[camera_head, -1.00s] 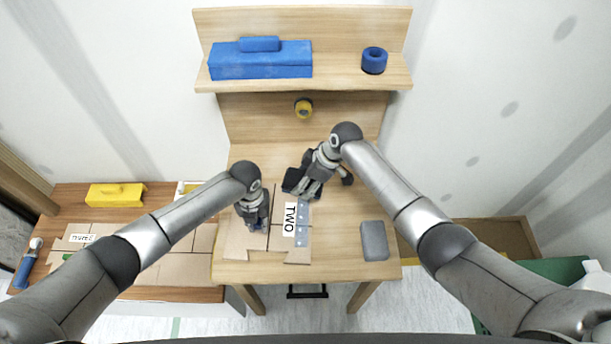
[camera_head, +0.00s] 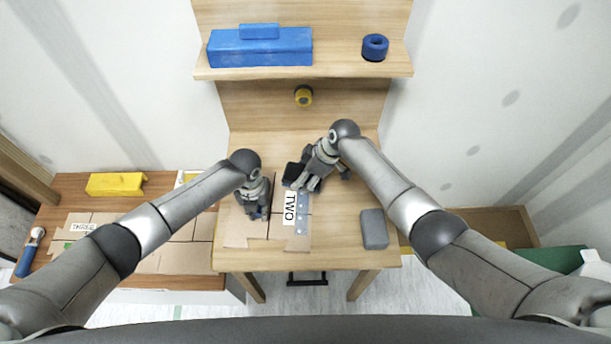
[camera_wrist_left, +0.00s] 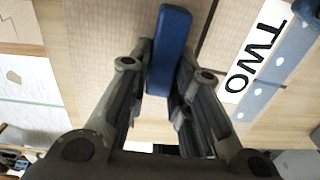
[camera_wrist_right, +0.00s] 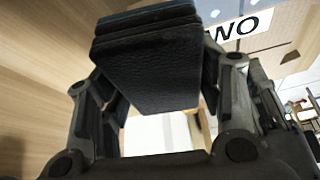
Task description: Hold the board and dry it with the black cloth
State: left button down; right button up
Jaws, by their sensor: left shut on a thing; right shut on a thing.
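The board (camera_head: 245,232) is a tan panel with dark seams, lying flat on the wooden table. A white label reading TWO (camera_head: 289,207) and a blue-grey spotted strip (camera_head: 302,212) lie along its right part. My left gripper (camera_head: 256,210) is over the board, shut on a blue bar (camera_wrist_left: 169,45); I cannot tell if the bar is fixed to the board. My right gripper (camera_head: 300,181) is shut on the black cloth (camera_wrist_right: 152,65), a thick dark block-like pad, near the board's far edge by the label. Whether the cloth touches the board is hidden.
A grey block (camera_head: 374,229) lies on the table's right side. A yellow roll (camera_head: 303,96) is at the back. A lower left table carries more panels and a yellow tool (camera_head: 115,184).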

aim_at(298, 234)
notch_tip(298, 234, up, 4)
jog(key=f, duration=0.8)
jog(key=shift+s, duration=0.35)
jog(key=shift+c, duration=0.3)
jog(key=shift+s, duration=0.4)
jog(key=s, duration=0.9)
jog(key=s+a, duration=0.1)
jog(key=s, duration=0.3)
jog(key=shift+s, duration=0.4)
jog(key=w, duration=1)
jog(key=w+d, duration=0.1)
jog(key=w, duration=0.4)
jog(key=shift+w+d+r, duration=0.1)
jog(key=shift+w+r, duration=0.1)
jog(key=shift+w, duration=0.1)
notch_tip(298, 234, up, 8)
jog(key=shift+s+f, duration=0.1)
jog(key=shift+s, duration=0.05)
